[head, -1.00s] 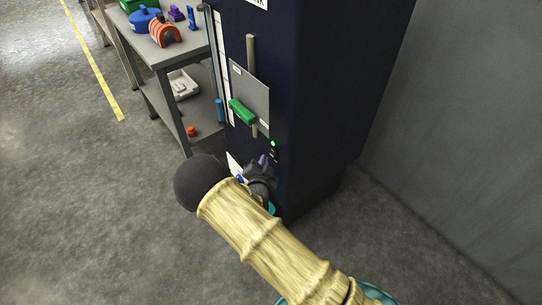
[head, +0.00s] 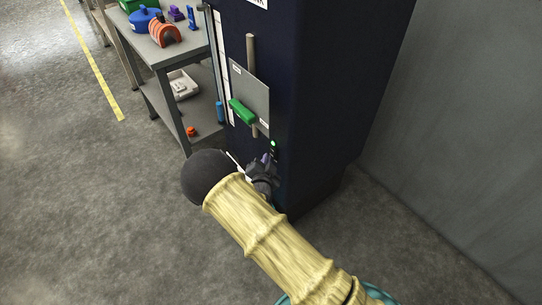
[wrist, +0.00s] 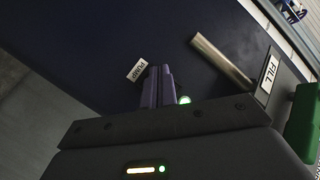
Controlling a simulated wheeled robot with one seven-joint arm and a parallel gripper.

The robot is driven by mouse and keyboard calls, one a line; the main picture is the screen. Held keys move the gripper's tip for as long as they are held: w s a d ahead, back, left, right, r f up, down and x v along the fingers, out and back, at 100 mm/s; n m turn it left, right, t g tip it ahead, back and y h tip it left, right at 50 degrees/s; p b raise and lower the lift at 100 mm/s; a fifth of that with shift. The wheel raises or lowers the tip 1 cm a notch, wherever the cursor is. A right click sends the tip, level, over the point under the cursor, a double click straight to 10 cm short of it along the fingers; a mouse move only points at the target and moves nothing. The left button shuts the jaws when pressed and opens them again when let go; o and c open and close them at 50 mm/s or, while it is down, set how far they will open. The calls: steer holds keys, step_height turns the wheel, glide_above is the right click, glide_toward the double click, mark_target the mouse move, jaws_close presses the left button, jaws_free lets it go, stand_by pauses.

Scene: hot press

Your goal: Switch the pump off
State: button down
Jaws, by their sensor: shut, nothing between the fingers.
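The pump control is on the dark blue cabinet (head: 330,90), with a lit green lamp (head: 273,143) on its front edge. In the wrist view a white PUMP label (wrist: 137,70) sits just left of my fingertips, and a green lamp (wrist: 184,100) glows just right of them. My gripper (head: 266,158) is shut and empty, just below the lamp and close to the panel. Its two purple-grey fingers (wrist: 159,70) point at the panel. The switch itself is hidden behind the fingers, so its position and any contact cannot be told.
A green handle (head: 241,112) sits on a grey plate above the gripper; a FILL label (wrist: 270,73) is beside it in the wrist view. A grey shelf table (head: 175,52) with coloured parts stands at the left. A grey wall (head: 460,130) is at the right. Floor at the left is clear.

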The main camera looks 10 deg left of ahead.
steer(key=shift+w+d, duration=0.1)
stand_by(0.5)
steer(key=shift+s+a+r, duration=0.1)
steer(key=shift+s+a, duration=0.4)
steer(key=shift+s, duration=0.1)
steer(key=s+a, duration=0.3)
steer(key=shift+s+a+r, duration=0.1)
steer(key=shift+s+r, duration=0.2)
steer(key=shift+s, duration=0.1)
stand_by(0.6)
